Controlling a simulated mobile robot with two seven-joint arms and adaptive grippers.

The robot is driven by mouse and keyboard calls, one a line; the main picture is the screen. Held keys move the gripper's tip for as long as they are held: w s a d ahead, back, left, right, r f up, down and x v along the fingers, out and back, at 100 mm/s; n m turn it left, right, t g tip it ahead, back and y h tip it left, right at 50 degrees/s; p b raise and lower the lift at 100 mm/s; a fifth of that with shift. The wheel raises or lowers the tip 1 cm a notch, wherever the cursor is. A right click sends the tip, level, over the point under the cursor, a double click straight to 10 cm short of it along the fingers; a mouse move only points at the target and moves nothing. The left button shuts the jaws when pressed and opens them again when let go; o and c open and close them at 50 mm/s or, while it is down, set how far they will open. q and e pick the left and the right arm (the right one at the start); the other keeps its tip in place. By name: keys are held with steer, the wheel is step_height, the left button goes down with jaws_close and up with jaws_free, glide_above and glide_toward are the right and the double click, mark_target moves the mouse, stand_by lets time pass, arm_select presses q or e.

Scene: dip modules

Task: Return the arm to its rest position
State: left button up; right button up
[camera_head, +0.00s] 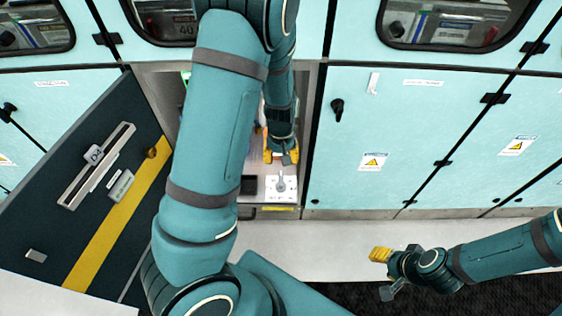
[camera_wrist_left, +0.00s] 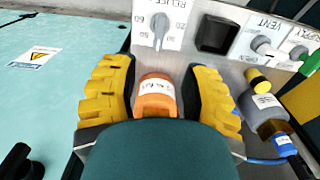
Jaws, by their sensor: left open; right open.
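My left arm reaches up the middle of the head view into the open cabinet. My left gripper (camera_head: 281,152) is inside the cabinet, partly hidden by its own arm. In the left wrist view its yellow fingers (camera_wrist_left: 160,72) are open, one on each side of an orange part (camera_wrist_left: 155,95) with a white label. I cannot tell whether they touch it. My right gripper (camera_head: 381,255), with yellow fingers, is open and empty at the lower right, in front of the cabinets and apart from them.
A dark door (camera_head: 85,190) with a yellow stripe stands open at the left. A panel (camera_head: 282,187) with a knob is in the cabinet; the wrist view shows a dial (camera_wrist_left: 159,28), a black block (camera_wrist_left: 216,34) and a grey cylinder (camera_wrist_left: 262,104). Closed teal doors (camera_head: 400,130) stand at the right.

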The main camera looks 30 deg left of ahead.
stand_by(0.5)
arm_select(q)
steer(key=s+d+f+m+h, duration=0.1)
steer(key=s+d+f, duration=0.2)
steer(key=d, duration=0.2)
steer(key=s+d+f+m+t+h, duration=0.1)
steer(key=s+d+f+m, duration=0.1)
steer(key=d, duration=0.4)
steer(key=s+d+f+m+h, duration=0.1)
steer(key=s+d+f+h, duration=0.1)
steer(key=d, duration=0.4)
steer(key=shift+s+d+f+m+t, duration=0.2)
steer(key=shift+s+f+m+t, duration=0.15)
steer(key=shift+s+f, duration=0.65)
steer(key=shift+a+r, duration=0.1)
